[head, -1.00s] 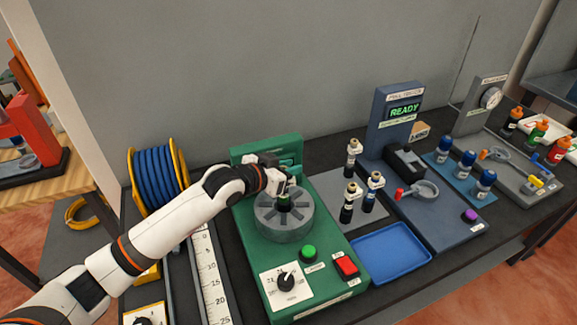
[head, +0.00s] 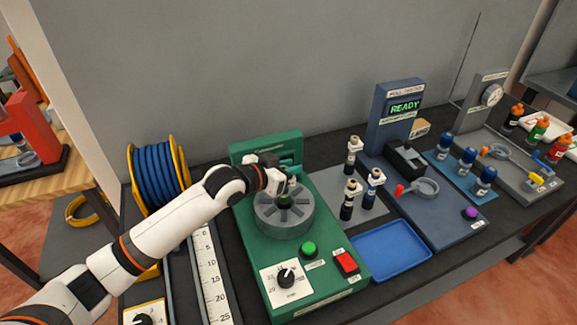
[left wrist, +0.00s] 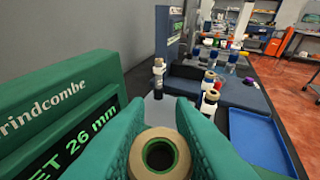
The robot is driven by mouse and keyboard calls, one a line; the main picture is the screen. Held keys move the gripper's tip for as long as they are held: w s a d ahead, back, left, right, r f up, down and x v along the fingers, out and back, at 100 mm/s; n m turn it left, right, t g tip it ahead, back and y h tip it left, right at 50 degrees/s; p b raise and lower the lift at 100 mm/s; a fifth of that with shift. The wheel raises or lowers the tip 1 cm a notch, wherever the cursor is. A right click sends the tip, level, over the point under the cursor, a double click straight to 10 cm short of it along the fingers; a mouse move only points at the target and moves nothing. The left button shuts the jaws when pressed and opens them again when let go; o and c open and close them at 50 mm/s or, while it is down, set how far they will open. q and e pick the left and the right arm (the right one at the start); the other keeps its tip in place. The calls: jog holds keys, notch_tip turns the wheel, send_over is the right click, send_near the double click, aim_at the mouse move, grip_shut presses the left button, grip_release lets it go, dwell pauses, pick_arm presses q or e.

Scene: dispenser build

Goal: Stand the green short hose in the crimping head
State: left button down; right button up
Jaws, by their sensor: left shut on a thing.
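The crimping head (head: 284,221) is a grey slotted round die block on the green crimping machine (head: 325,272). My left gripper (head: 285,186) is over its centre, with the arm coming in from the left. It is shut on the green short hose (head: 284,198), of which only a little dark green shows below the fingers. In the left wrist view a tan ring-shaped end (left wrist: 160,156) around a dark opening sits between the two teal fingers. The hose looks upright over the head's central opening; its lower end is hidden, so its depth cannot be told.
The machine's display (left wrist: 75,140) rises close behind the gripper. Capped hose pieces stand on a grey plate (head: 333,188) to the right. A blue tray (head: 392,252), a pull tester (head: 396,112) and a blue hose reel (head: 158,175) are nearby.

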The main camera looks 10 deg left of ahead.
pick_arm(q)
jog(key=c, duration=1.5)
grip_release()
jog(key=shift+c, duration=0.2)
jog(key=shift+s, duration=0.15)
jog(key=shift+s+a+r+p, duration=0.35)
jog(key=shift+s+a+p, duration=0.05)
jog(key=shift+p, duration=0.35)
jog(key=p+v, duration=0.6)
jog(key=v, duration=0.3)
jog(key=shift+s+a, duration=0.1)
jog(key=shift+s, duration=0.25)
jog(key=shift+f, duration=0.1)
